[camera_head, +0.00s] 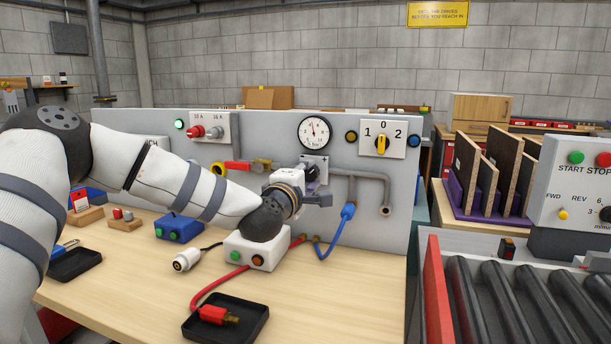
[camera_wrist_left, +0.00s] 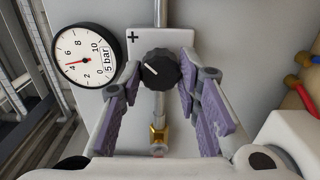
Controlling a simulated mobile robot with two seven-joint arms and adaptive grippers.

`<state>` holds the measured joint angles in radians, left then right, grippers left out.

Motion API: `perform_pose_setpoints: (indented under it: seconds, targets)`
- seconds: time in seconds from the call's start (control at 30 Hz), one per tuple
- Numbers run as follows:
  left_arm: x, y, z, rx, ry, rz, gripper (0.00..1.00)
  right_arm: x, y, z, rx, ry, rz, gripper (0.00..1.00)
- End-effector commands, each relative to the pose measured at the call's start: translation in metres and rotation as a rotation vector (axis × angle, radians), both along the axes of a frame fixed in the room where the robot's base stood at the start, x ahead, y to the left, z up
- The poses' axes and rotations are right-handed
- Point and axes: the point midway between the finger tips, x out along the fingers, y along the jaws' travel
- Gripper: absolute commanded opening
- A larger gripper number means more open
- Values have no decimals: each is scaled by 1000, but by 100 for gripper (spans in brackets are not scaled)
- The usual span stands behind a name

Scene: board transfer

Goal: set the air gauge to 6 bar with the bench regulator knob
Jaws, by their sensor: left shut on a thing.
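The air gauge (camera_head: 314,132) is a round white dial with a black rim on the grey panel. It shows larger and turned on its side in the left wrist view (camera_wrist_left: 85,57). Its red needle stands near the middle of the scale, seemingly between 4 and 6; the exact value is hard to read. The black regulator knob (camera_wrist_left: 159,69) with a white pointer mark sits below the gauge, beside a plus sign. My left gripper (camera_head: 314,188) is at the knob, its purple-padded fingers (camera_wrist_left: 160,88) shut on its sides. In the head view the gripper mostly hides the knob.
A yellow selector switch (camera_head: 382,145) is right of the gauge. Red and grey knobs (camera_head: 205,131) are to its left. A blue hose (camera_head: 346,225) hangs below. A white button box (camera_head: 257,248) stands under my left forearm, and a black tray (camera_head: 226,318) lies in front.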

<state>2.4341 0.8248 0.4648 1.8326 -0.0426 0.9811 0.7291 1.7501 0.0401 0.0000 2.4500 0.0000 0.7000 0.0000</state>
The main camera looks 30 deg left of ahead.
Motion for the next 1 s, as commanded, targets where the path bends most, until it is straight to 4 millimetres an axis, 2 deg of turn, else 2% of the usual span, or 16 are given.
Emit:
perform_pose_setpoints:
  seconds: [0.2, 0.5, 1.0]
  targets:
    - [0, 1, 1, 170, 37, 3, 3, 0, 0, 0, 0, 0, 0, 46]
    - [0, 1, 2, 331, 75, 3, 3, 0, 0, 0, 0, 0, 0, 46]
    - [0, 1, 2, 404, 93, 4, 3, 0, 0, 0, 0, 0, 0, 46]
